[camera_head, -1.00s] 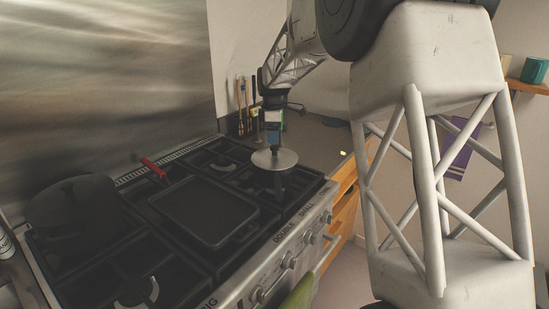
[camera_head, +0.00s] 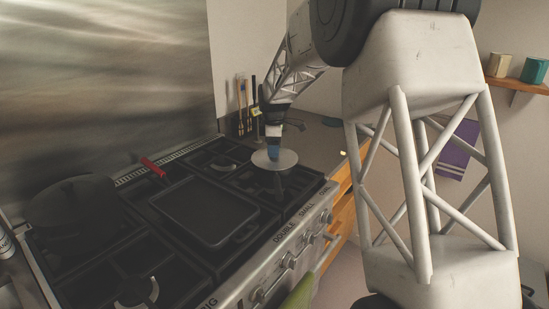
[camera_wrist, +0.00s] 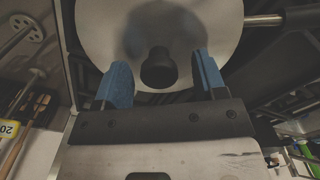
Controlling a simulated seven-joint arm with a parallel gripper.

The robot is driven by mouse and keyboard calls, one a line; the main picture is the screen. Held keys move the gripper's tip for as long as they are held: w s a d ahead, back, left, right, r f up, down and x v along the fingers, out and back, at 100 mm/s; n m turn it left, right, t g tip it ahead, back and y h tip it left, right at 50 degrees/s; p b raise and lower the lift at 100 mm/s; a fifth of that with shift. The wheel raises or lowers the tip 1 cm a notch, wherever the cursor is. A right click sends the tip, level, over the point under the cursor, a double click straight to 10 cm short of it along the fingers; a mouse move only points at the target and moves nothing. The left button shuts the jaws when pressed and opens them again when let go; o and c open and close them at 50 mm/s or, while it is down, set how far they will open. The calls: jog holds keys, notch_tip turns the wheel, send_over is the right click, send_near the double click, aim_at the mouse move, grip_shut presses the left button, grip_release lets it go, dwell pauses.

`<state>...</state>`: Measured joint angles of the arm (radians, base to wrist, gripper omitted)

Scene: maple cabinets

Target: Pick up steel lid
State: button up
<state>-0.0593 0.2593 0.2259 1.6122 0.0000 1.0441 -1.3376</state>
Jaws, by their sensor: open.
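The steel lid (camera_head: 286,160) is a round, pale disc lying over the back right burner of the stove in the head view. In the wrist view the lid (camera_wrist: 215,25) fills the top middle, with a dark round knob (camera_wrist: 158,70) at its centre. My gripper (camera_head: 273,153) is right above the lid in the head view. In the wrist view my gripper (camera_wrist: 162,82) is open, with one blue finger on each side of the knob. I cannot tell whether the fingers touch the lid.
A black square griddle pan (camera_head: 205,211) sits on the stove left of the lid. A dark covered pot (camera_head: 75,207) stands farther left. A red handle (camera_head: 153,167) lies near the back. Upright utensils (camera_head: 242,103) stand behind the lid near the wall.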

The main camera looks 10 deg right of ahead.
jog(key=c, duration=1.2)
jog(key=shift+o, duration=0.2)
jog(key=shift+r, duration=0.25)
jog(key=shift+r, duration=1.45)
jog(key=shift+s+r, duration=0.15)
jog(key=shift+s, duration=0.2)
jog(key=s+r, duration=0.1)
jog(key=s, duration=1.4)
jog(key=shift+d+r, duration=0.15)
jog(key=shift+d, duration=0.3)
jog(key=shift+s, duration=0.1)
